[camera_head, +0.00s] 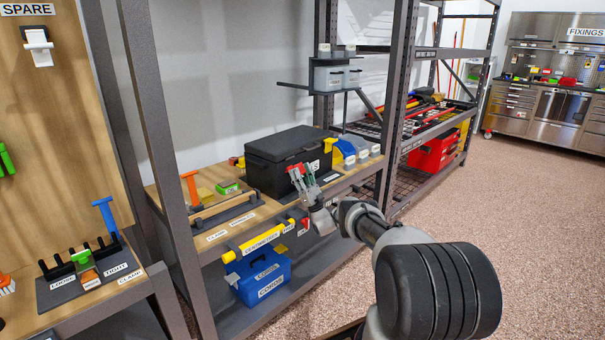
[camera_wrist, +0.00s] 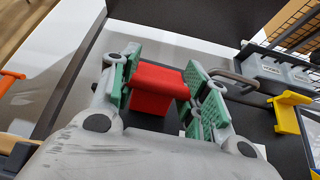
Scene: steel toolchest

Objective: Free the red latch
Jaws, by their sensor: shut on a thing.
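The red latch (camera_wrist: 155,88) is a red block on the front of a black toolchest (camera_head: 285,150). In the wrist view it lies between the green-padded fingers of my gripper (camera_wrist: 160,92), which is shut on it. In the head view my gripper (camera_head: 302,178) is at the chest's front face, and only a little red (camera_head: 299,168) shows between the fingers. The gripper hides part of the chest's label. The chest lid looks closed.
Left of the chest are an orange T-handle (camera_head: 191,187) and a green block (camera_head: 228,187). Grey bins (camera_head: 360,148) stand to the right. Rack posts flank the bay.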

